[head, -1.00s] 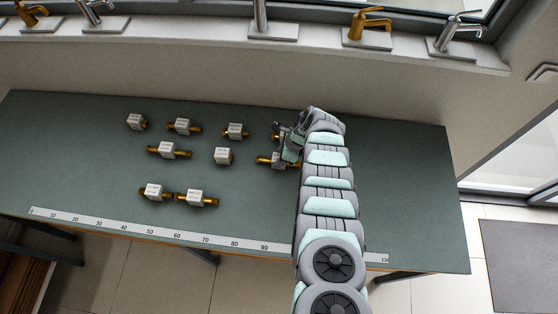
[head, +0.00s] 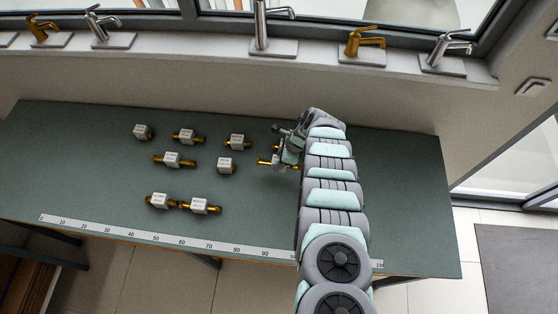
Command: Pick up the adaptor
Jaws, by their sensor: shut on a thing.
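My gripper (head: 281,158) is at the right of the group of brass fittings, pointing left from my arm. It is shut on a brass adaptor (head: 264,162) with a pale label. The adaptor's brass end sticks out to the left of the jaws, and its middle is partly hidden by the gripper. A dark shadow lies on the table to its lower left, and it appears to be a little above the surface. The exact height is hard to tell.
A white ruler strip (head: 150,233) runs along the front edge. Taps (head: 363,42) stand on the ledge behind. The table's right end is clear.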

